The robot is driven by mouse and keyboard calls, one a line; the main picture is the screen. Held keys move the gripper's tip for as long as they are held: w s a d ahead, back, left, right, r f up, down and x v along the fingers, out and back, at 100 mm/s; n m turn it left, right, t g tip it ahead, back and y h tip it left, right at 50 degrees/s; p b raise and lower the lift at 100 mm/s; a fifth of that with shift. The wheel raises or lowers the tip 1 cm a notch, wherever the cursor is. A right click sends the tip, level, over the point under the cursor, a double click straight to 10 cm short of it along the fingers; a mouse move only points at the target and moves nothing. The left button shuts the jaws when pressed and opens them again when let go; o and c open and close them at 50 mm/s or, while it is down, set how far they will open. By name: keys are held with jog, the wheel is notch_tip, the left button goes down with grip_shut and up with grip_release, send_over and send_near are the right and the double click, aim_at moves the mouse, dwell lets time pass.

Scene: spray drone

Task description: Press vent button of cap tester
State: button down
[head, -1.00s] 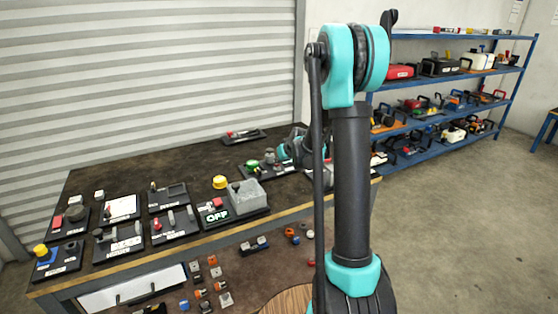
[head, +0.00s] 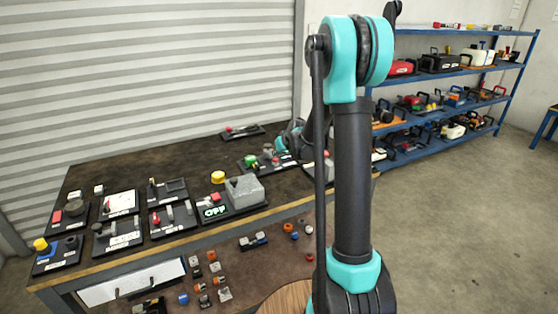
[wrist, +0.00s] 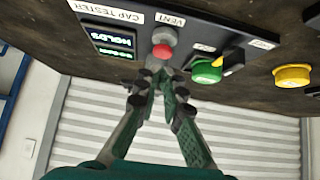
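The cap tester (wrist: 82,8) is a dark panel with a lit display (wrist: 112,40) that seems to read HOLDS. Its vent button (wrist: 162,52) has a red face on a grey round body, beside the VENT label. My gripper (wrist: 157,76) has its fingers drawn together at the tips, with nothing visible between them. The tips are just short of the red face in the picture; I cannot tell whether they touch it. In the head view, the tester's panel (head: 262,172) is at the table's right, partly hidden by my arm.
A green knob (wrist: 206,72) and a yellow knob (wrist: 292,76) are right of the vent button in the wrist view. Several other control panels cover the left of the table (head: 130,165). Blue shelves (head: 450,75) stand at the right. The floor (head: 470,230) there is clear.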

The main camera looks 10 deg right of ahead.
jog(key=v, duration=1)
jog(key=shift+r, duration=0.45)
jog(key=shift+s, duration=0.15)
jog(key=s+f+m+g+h, duration=0.1)
jog(key=s+f, duration=0.3)
jog(key=s, duration=0.7)
jog(key=s+d+f+m+g+h, duration=0.1)
jog(key=s+f, duration=0.3)
jog(key=s, duration=0.7)
jog(key=s+d+f+m+g, duration=0.1)
jog(key=s+f, duration=0.3)
jog(key=s, duration=0.7)
jog(key=shift+s+f+m+g+h, duration=0.2)
jog(key=shift+s+m+g+h, duration=0.15)
jog(key=shift+g, duration=0.35)
jog(key=c, duration=2.3)
grip_release()
jog(key=shift+d, duration=0.1)
